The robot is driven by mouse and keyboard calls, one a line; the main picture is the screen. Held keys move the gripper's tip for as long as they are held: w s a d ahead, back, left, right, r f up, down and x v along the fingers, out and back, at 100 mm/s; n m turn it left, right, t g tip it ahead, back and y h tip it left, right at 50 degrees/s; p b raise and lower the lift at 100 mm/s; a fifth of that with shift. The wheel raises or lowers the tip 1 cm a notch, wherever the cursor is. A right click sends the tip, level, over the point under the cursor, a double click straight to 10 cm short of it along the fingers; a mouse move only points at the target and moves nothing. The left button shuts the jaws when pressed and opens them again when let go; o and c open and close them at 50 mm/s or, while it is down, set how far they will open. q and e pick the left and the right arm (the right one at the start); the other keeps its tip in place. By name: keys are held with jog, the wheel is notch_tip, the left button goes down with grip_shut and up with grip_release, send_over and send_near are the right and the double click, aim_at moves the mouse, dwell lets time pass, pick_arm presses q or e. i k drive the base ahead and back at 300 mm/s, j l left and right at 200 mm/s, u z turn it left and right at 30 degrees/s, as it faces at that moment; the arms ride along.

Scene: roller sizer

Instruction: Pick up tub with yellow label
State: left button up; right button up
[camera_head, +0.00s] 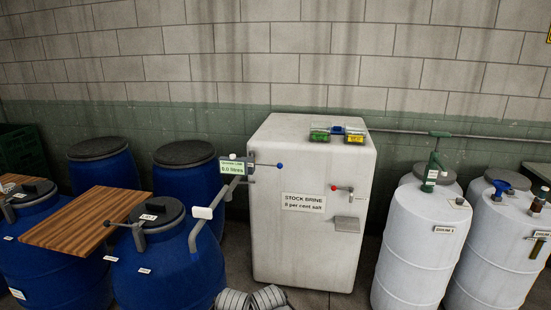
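A small clear tub with a yellow label (356,135) sits on top of the white stock brine tank (290,230), near its back right edge. Another small tub with a green label (320,132) stands to its left on the same top. A small blue item (337,130) shows between the two tubs. The contents of the tubs are too small to make out.
Blue barrels (185,190) and a wooden board (85,218) are at left. White drums (420,240) stand at right. A grey swing arm with a green display (233,168) juts near the tank's left side. The tank top's front is clear.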

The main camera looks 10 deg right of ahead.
aim_at(354, 133)
jog(key=i+l, duration=0.15)
jog(key=l, duration=0.2)
jog(key=i+l, duration=0.15)
jog(key=l, duration=0.2)
jog(key=i+l, duration=0.15)
jog(key=l, duration=0.2)
jog(key=i+l+u, duration=0.1)
jog(key=l, duration=0.25)
jog(key=i+l, duration=0.35)
jog(key=l, duration=0.35)
jog(key=i+l, duration=0.15)
jog(key=l, duration=0.25)
jog(key=i+l+u, duration=0.1)
jog(key=l, duration=0.25)
jog(key=i, duration=0.05)
